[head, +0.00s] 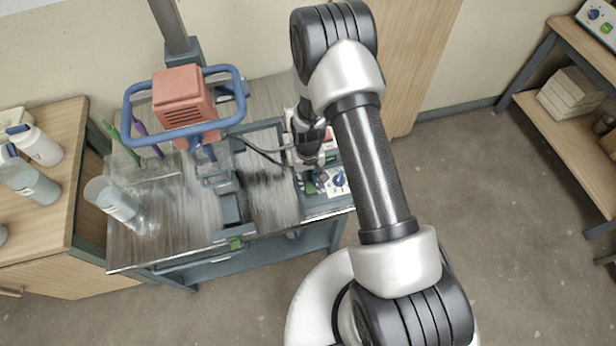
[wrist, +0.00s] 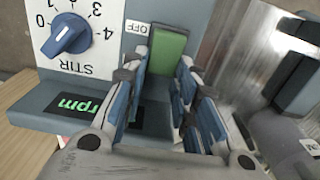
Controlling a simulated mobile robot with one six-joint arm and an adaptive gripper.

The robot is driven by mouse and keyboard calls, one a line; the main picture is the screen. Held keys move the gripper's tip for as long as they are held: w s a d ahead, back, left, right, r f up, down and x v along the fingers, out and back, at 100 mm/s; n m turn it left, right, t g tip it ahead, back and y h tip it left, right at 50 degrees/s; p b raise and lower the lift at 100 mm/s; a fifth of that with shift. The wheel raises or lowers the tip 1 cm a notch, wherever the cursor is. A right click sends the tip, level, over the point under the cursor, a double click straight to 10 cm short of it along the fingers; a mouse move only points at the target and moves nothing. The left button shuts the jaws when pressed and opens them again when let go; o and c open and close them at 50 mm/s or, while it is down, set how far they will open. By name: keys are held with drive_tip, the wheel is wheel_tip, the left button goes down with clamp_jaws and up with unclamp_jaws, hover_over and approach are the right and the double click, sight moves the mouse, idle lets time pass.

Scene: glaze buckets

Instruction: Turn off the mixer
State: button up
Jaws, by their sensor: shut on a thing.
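The mixer has a salmon-coloured motor housing (head: 184,96) with a blue loop handle (head: 232,112) in the head view. Its control box stands to the right, with a blue STIR dial (wrist: 66,36) and a lit green rpm display (wrist: 80,106) in the wrist view. A green switch handle (wrist: 167,50) sits beside an OFF label (wrist: 138,28). My gripper (wrist: 162,72) has its fingers on either side of the green handle and is shut on it. In the head view my gripper (head: 308,176) is at the control box, partly hidden by my arm. The switch's exact position is unclear.
A clear beaker (head: 116,200) lies or leans on the metal bench (head: 185,235) at left. White bottles (head: 36,146) stand on a wooden cabinet further left. A wooden shelf (head: 575,140) with stacked blocks is at right. The floor between is clear.

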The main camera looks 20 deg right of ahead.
drive_tip(key=shift+c, duration=1)
drive_tip(key=shift+s, duration=0.1)
drive_tip(key=t+b, duration=0.2)
drive_tip(key=shift+s+t, duration=0.4)
drive_tip(key=shift+s+r+t+b, duration=0.1)
drive_tip(key=shift+r+t+b, duration=0.15)
drive_tip(key=shift+t+b, duration=0.45)
drive_tip(key=o, duration=1)
drive_tip(key=shift+o, duration=0.2)
drive_tip(key=shift+r, duration=0.15)
